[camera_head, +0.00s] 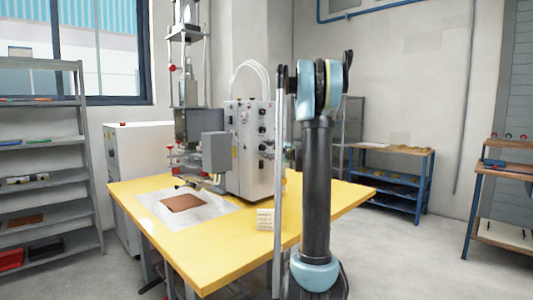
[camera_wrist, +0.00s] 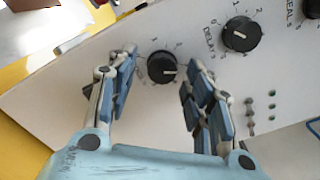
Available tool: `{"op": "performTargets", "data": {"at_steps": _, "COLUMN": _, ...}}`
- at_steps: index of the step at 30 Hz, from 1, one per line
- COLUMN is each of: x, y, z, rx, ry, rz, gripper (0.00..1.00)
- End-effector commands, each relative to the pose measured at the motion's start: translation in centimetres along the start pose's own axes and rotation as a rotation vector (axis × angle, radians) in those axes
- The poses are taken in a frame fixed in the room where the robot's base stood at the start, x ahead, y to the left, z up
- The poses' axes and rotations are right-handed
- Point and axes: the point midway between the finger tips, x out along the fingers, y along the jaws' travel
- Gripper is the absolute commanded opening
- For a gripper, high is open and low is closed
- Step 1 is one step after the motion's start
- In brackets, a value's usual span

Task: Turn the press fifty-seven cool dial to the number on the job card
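The press's grey control box (camera_head: 250,150) stands on the yellow table, with a column of black dials on its face. My gripper (camera_wrist: 158,73) is open, one finger on each side of this dial, with gaps visible. A small pale card (camera_head: 265,219) stands near the table's front; its writing is too small to read.
A dial marked DELAY (camera_wrist: 242,34) sits close beside my right finger, and a SEALS dial (camera_wrist: 313,9) is farther right. Small toggles (camera_wrist: 250,115) are below. Shelves (camera_head: 40,180) stand at left.

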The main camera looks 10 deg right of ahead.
Motion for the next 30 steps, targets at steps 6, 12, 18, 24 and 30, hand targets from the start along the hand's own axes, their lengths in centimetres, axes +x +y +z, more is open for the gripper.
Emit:
{"op": "performTargets", "data": {"at_steps": 6, "x": -0.2, "y": -0.1, "z": 0.0, "rx": 0.001, "ry": 0.000, "rz": -0.001, "gripper": 0.47}}
{"op": "performTargets", "data": {"at_steps": 12, "x": -2.6, "y": -0.1, "z": -0.1, "rx": 0.001, "ry": 0.002, "rz": -0.002, "gripper": 0.47}}
{"op": "performTargets", "data": {"at_steps": 18, "x": -6.5, "y": 0.0, "z": -0.1, "rx": 0.001, "ry": 0.003, "rz": -0.003, "gripper": 0.47}}
{"op": "performTargets", "data": {"at_steps": 24, "x": -9.8, "y": 0.0, "z": -0.2, "rx": 0.001, "ry": 0.003, "rz": -0.002, "gripper": 0.47}}
{"op": "performTargets", "data": {"at_steps": 30, "x": -11.6, "y": 0.0, "z": -0.2, "rx": 0.001, "ry": 0.002, "rz": -0.001, "gripper": 0.47}}
